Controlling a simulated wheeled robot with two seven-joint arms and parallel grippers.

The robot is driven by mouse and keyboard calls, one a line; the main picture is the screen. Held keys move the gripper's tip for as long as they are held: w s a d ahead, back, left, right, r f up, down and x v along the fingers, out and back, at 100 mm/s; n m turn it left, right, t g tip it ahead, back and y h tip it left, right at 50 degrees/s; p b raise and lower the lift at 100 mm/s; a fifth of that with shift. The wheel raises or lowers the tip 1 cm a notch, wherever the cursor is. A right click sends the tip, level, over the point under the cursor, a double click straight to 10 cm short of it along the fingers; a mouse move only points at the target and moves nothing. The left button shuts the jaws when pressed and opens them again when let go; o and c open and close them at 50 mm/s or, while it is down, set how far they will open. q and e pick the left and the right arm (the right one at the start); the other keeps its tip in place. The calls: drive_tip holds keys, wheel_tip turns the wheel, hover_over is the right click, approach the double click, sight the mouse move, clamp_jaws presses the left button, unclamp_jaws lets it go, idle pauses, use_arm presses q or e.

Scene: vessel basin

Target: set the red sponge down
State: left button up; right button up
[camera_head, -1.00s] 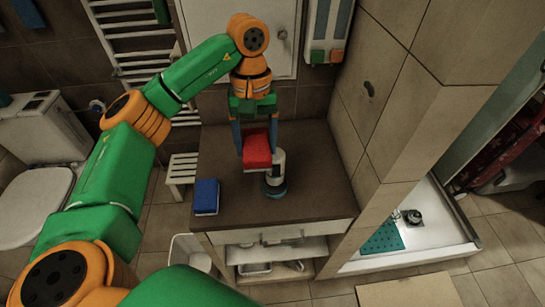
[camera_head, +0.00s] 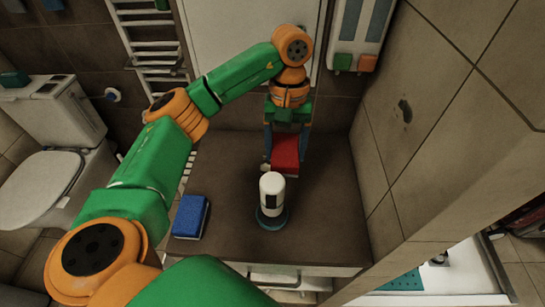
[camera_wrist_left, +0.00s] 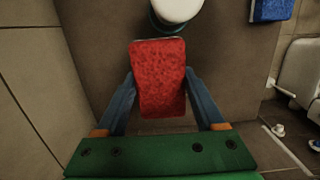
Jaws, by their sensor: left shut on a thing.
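My left gripper (camera_head: 286,150) is over the back part of the brown counter, its arm coming in from the left. It is shut on the red sponge (camera_head: 287,152). In the left wrist view the red sponge (camera_wrist_left: 158,78) sits between the two blue fingers of the left gripper (camera_wrist_left: 160,90), held by its sides. The brown counter (camera_head: 320,215) shows below it; I cannot tell whether the sponge touches the counter. My right gripper is not in view.
A white cylinder with a dark patch (camera_head: 272,194) stands on a teal base just in front of the sponge. A blue sponge (camera_head: 190,216) lies at the counter's left front. A tiled wall (camera_head: 430,130) bounds the right. The counter's right part is clear.

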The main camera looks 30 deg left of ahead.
use_arm(q)
drive_tip(key=f, duration=1)
drive_tip(key=shift+w+f, duration=0.15)
drive_tip(key=shift+w, duration=0.05)
drive_tip(key=shift+w+f, duration=0.1)
drive_tip(key=shift+f, duration=0.25)
drive_tip(key=o, duration=1.3)
drive_tip(key=shift+r, duration=0.1)
